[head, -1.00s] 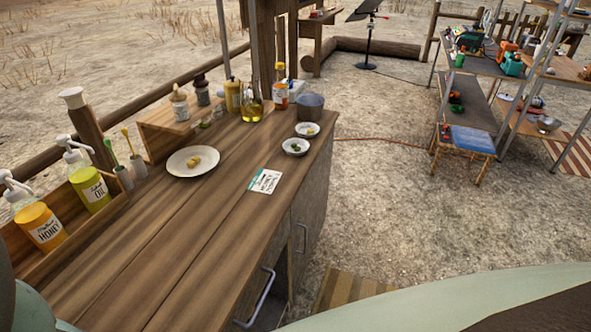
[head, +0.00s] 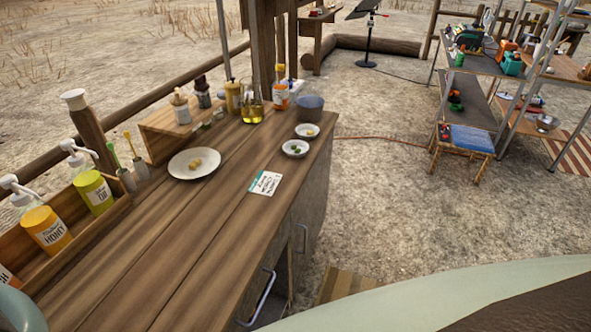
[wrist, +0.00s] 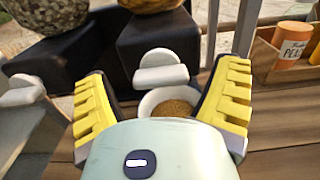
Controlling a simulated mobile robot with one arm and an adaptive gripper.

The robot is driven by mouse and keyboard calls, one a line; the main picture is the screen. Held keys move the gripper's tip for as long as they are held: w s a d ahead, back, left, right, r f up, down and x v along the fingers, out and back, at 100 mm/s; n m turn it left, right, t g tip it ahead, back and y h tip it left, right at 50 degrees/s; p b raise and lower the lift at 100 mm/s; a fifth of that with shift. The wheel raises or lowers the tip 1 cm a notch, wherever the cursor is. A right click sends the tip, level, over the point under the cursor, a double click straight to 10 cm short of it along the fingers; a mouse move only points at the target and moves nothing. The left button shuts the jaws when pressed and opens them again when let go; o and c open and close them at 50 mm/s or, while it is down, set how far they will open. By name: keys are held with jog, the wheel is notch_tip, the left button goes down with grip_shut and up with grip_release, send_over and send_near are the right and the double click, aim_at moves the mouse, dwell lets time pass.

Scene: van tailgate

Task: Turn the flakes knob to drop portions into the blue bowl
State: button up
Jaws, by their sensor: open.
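In the wrist view my gripper (wrist: 163,78) is open, its yellow-padded fingers on either side of a white dispenser knob (wrist: 160,72). I cannot tell whether they touch it. The knob sits on a dark dispenser body (wrist: 150,38) under a hopper with golden-brown contents (wrist: 150,4). A second white knob (wrist: 22,90) is at the left, under a hopper of greyish contents (wrist: 45,14). No label shows which holds flakes. Below the middle knob is a pale bowl (wrist: 147,104) holding brown bits (wrist: 174,108). A blue-grey bowl (head: 310,107) stands at the counter's far end.
The wooden counter (head: 165,240) holds a plate (head: 180,173), small dishes, a card (head: 265,182) and several bottles. An orange jar (wrist: 291,45) stands in a wooden crate at the right of the wrist view. The counter's middle is mostly clear.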

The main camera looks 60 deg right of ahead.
jog(key=shift+w, duration=0.55)
jog(key=shift+c, duration=0.2)
jog(key=shift+a, duration=0.1)
jog(key=c, duration=1.1)
jog(key=shift+c, duration=0.2)
